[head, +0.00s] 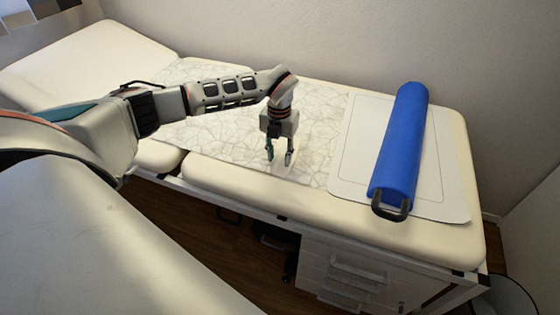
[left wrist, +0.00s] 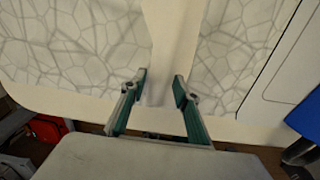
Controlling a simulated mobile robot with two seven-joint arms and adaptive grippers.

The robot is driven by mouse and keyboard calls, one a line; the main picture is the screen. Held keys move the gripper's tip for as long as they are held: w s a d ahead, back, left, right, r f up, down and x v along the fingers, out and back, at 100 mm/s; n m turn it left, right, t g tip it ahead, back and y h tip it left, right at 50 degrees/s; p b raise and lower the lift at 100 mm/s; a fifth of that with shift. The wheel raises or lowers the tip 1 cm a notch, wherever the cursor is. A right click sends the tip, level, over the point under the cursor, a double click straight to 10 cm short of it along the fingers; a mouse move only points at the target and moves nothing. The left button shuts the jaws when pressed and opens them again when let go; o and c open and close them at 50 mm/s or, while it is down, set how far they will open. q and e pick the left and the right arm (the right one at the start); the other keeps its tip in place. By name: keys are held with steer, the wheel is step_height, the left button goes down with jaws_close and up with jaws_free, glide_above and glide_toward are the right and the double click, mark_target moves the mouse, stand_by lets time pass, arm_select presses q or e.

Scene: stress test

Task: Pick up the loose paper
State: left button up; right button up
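A pale paper sheet with a grey cracked pattern (head: 225,125) lies along the cream padded table (head: 440,238). In the left wrist view the pattern shows on the left (left wrist: 70,45) and on the right (left wrist: 235,50), with a plain pale strip (left wrist: 175,35) between them. I cannot tell whether this strip is a separate paper or a bare gap. My left gripper (head: 279,158) points down over the front part of the sheet. Its fingers (left wrist: 160,80) are apart, with the strip's near end between or just below them; contact is unclear. My right gripper is not in view.
A blue roller (head: 400,145) with a dark handle lies on a white outlined mat (head: 350,155), right of the gripper. White drawers (head: 345,270) stand under the table. A wall closes off the back. A red object (left wrist: 47,129) is on the floor.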

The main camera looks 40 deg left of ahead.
arm_select(q)
steer(key=shift+r, duration=0.1)
steer(key=shift+c, duration=0.5)
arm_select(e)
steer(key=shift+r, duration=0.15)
arm_select(q)
jaws_close()
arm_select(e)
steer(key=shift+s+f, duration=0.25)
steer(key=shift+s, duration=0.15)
arm_select(q)
step_height(320, 180, up, 20)
steer(key=p, duration=0.3)
step_height(320, 180, up, 6)
steer(key=p, duration=0.6)
glide_above(280, 158)
steer(key=shift+s, duration=0.1)
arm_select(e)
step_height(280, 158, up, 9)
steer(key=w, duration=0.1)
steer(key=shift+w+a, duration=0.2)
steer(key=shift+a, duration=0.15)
